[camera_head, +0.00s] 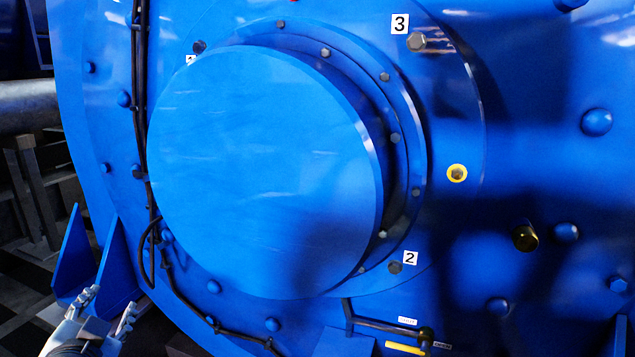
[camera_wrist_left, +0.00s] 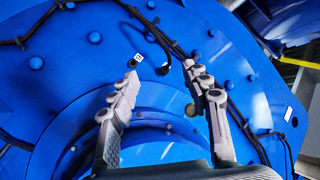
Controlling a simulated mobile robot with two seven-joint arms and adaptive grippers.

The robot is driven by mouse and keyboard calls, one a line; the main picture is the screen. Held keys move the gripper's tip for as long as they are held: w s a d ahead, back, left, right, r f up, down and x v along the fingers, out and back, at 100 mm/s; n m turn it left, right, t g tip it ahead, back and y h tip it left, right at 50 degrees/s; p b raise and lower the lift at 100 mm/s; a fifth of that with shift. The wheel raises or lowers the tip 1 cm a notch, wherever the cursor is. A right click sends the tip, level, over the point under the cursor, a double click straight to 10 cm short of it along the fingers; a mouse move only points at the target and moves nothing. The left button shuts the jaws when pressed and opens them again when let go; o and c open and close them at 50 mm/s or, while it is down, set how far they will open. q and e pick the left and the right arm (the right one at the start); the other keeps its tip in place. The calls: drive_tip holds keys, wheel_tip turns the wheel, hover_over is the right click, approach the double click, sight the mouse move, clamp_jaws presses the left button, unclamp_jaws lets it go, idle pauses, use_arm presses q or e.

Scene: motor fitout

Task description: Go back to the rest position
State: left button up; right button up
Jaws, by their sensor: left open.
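My left gripper (camera_head: 106,302) is at the lower left of the head view, in front of the blue motor housing (camera_head: 540,70). Its two fingers are spread and hold nothing. In the left wrist view the open fingers (camera_wrist_left: 165,95) point at the blue housing, with a small white label and a dark bolt seen between them. The big round blue cover (camera_head: 265,170) fills the middle of the head view, to the right of and above the left gripper. My right gripper is in neither view.
Labelled bolts sit around the cover: number 3 (camera_head: 417,41) and number 2 (camera_head: 395,267). A valve with a yellow handle (camera_head: 405,349) is at the bottom. Black cable (camera_head: 140,110) runs down the left. Blue fins (camera_head: 73,255) stand near the left gripper.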

use_arm(q)
drive_tip(key=s+a+f+g, duration=0.2)
drive_tip(key=s+f+g, duration=0.9)
drive_tip(key=s+f, duration=1.05)
drive_tip(key=s+d+f+n+h, duration=0.1)
drive_tip(key=d+f+n+h, duration=0.2)
drive_tip(key=d, duration=0.7)
drive_tip(key=s+d+p+x, duration=0.1)
drive_tip(key=p+x, duration=0.2)
drive_tip(key=x, duration=0.4)
drive_tip(key=shift+f+m+g+h, duration=0.3)
drive_tip(key=shift+f+g, duration=0.1)
drive_tip(key=shift+f, duration=0.15)
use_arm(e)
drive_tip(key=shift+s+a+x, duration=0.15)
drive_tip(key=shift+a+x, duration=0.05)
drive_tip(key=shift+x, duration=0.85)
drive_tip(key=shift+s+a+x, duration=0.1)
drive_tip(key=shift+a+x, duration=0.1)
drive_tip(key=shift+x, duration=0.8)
